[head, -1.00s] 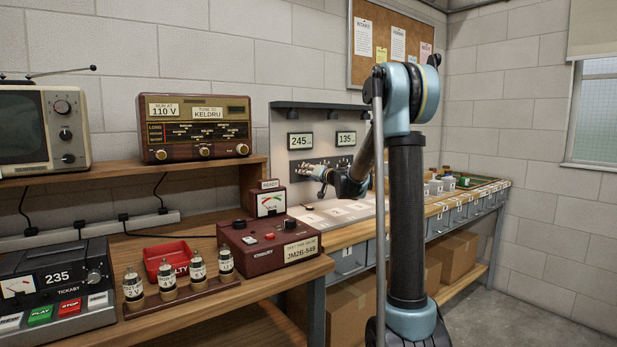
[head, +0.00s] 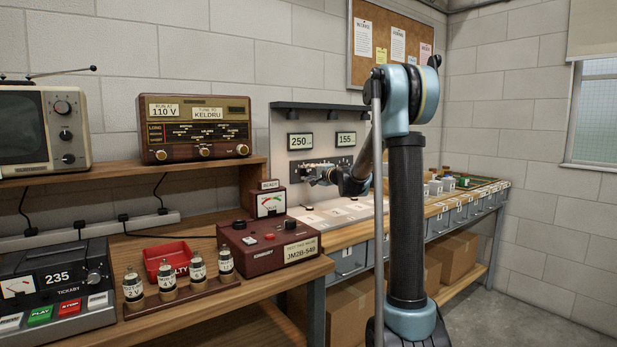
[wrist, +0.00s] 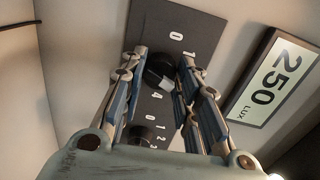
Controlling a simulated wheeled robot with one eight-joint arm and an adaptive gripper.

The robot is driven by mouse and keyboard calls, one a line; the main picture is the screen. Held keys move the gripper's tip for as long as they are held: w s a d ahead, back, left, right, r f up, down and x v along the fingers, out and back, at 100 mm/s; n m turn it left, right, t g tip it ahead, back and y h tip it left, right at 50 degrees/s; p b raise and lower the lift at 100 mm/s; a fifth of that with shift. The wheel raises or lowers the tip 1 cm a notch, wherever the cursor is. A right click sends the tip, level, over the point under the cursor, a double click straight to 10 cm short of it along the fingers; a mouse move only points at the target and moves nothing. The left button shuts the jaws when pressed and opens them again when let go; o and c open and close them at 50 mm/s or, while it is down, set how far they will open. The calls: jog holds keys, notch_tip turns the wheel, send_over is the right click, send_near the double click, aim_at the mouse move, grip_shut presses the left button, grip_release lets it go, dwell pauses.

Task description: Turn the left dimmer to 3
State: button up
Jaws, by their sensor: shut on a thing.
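A dark dimmer plate (head: 305,167) is on the grey upright panel, partly hidden by my gripper and arm. My gripper (wrist: 160,80) is shut on a dark round knob, the left dimmer (wrist: 157,70), with one finger at each side. Its scale shows 0, 1 and 4 in the wrist view; the other marks are behind a finger. A light mark shows on the knob's lower right edge; which number it points to I cannot tell. A second knob (wrist: 146,131) is lower in the wrist view. The left display (head: 300,141) reads 250 lux; the right display (head: 346,139) reads 155.
A light board (head: 335,213) with small parts lies below the panel. A dark red tester (head: 268,240), a gauge box (head: 270,203) and a wooden radio (head: 195,128) stand to the left. Small items stand on the bench at the right.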

jog(key=shift+w+d+f+m, duration=0.1)
jog(key=shift+d+m, duration=0.05)
jog(key=shift+m, duration=0.85)
jog(key=shift+d+m, duration=0.1)
jog(key=shift+m, duration=0.9)
jog(key=o, duration=1.1)
jog(key=shift+a, duration=0.1)
jog(key=v, duration=1.2)
jog(key=shift+w+f, duration=0.1)
jog(key=shift+w, duration=0.1)
